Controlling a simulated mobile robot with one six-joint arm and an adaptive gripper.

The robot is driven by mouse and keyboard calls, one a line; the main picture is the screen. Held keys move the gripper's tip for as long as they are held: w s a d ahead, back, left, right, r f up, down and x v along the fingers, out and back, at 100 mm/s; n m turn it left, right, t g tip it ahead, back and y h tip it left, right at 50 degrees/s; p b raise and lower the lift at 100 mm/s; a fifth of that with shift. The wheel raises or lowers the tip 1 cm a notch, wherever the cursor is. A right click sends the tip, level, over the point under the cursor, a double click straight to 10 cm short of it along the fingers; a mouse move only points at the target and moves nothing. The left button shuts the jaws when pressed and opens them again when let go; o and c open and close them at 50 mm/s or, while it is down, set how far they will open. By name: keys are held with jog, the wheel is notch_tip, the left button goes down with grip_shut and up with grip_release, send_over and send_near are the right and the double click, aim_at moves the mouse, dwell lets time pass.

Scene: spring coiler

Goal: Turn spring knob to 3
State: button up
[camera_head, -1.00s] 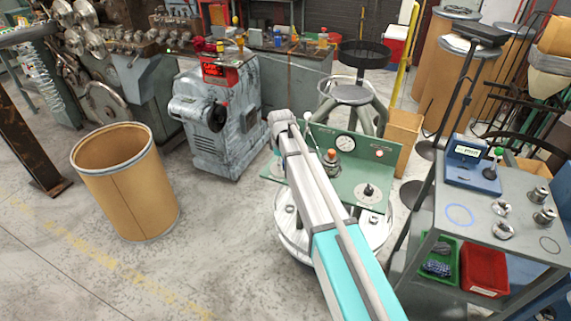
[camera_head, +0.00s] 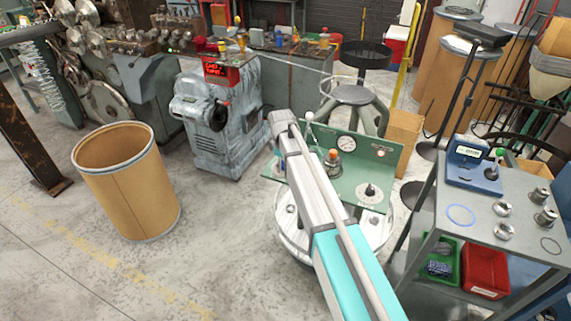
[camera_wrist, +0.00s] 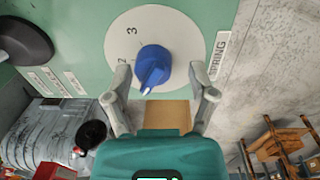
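The blue spring knob (camera_wrist: 152,68) sits on a round white dial (camera_wrist: 180,38) in the wrist view. A SPRING label is at the dial's right. The numbers 3 and 2 show at the dial's upper left and left. The knob's white pointer mark faces down and slightly left in the picture, away from the 3. My gripper (camera_wrist: 160,75) is open, with one finger on each side of the knob; I cannot tell whether either touches it. In the head view my arm hides the gripper and this knob.
The green panel (camera_head: 373,163) carries a pressure gauge (camera_head: 347,143), an orange-topped fitting (camera_head: 333,160) and another dial with a black knob (camera_head: 370,190). A grey cart (camera_head: 480,225) stands at right, a brown drum (camera_head: 125,185) at left. Floor between drum and panel is clear.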

jog(key=shift+w+d, duration=0.1)
jog(key=shift+w, duration=0.05)
dwell(0.3)
jog(key=shift+r+p, duration=0.45)
